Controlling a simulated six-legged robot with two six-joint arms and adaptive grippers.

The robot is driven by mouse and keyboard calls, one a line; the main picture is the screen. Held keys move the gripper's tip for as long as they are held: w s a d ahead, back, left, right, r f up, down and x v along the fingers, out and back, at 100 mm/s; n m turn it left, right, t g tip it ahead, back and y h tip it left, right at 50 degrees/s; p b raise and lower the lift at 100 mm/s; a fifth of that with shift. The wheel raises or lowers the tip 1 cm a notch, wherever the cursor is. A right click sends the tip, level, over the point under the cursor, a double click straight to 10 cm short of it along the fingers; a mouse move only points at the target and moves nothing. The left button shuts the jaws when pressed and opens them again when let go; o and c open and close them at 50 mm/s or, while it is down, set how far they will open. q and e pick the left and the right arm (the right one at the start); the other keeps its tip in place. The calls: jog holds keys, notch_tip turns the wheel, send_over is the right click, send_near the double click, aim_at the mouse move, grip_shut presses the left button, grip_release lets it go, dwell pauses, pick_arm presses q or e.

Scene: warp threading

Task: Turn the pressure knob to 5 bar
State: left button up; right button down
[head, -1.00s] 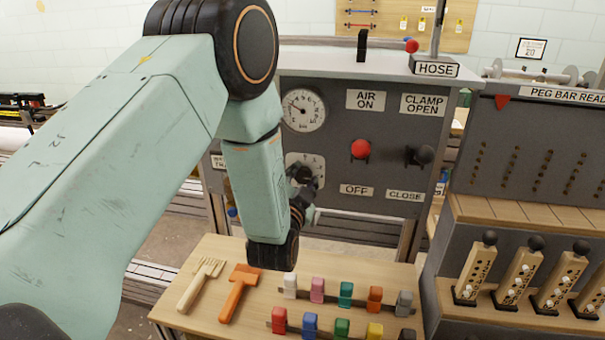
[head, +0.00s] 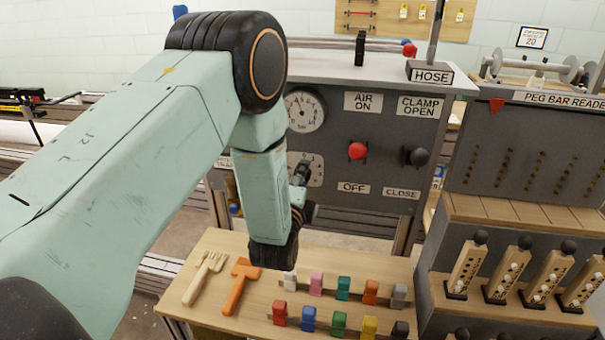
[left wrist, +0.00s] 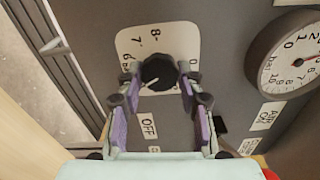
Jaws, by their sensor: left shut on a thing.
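The black pressure knob (left wrist: 157,71) sits on a pale numbered plate (left wrist: 130,36) on the grey panel. My left gripper (left wrist: 159,78) has its purple-padded fingers on either side of the knob and is shut on it. A white mark on the knob points to the lower left in the left wrist view, towards one finger. The figures 6, 7 and 8 show; that finger hides part of the scale. In the head view my left gripper (head: 301,174) covers the knob, and the plate (head: 317,170) is partly visible. The round bar gauge (head: 306,111) is above, partly behind my arm. My right gripper is not in view.
A red-knobbed air lever (head: 357,151) and a black-knobbed clamp lever (head: 416,156) stand out to the right of the knob. Below is a wooden table (head: 200,318) with a fork, an orange tool and several coloured blocks.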

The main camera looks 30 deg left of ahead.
pick_arm(q)
jog(key=shift+a+r+m+p, duration=0.1)
jog(key=shift+m+p, duration=0.35)
jog(key=shift+m, duration=1.05)
jog(key=shift+w, duration=0.1)
jog(key=o, duration=1.2)
jog(key=shift+a, duration=0.1)
jog(key=shift+c, duration=0.2)
jog(key=v, duration=1.2)
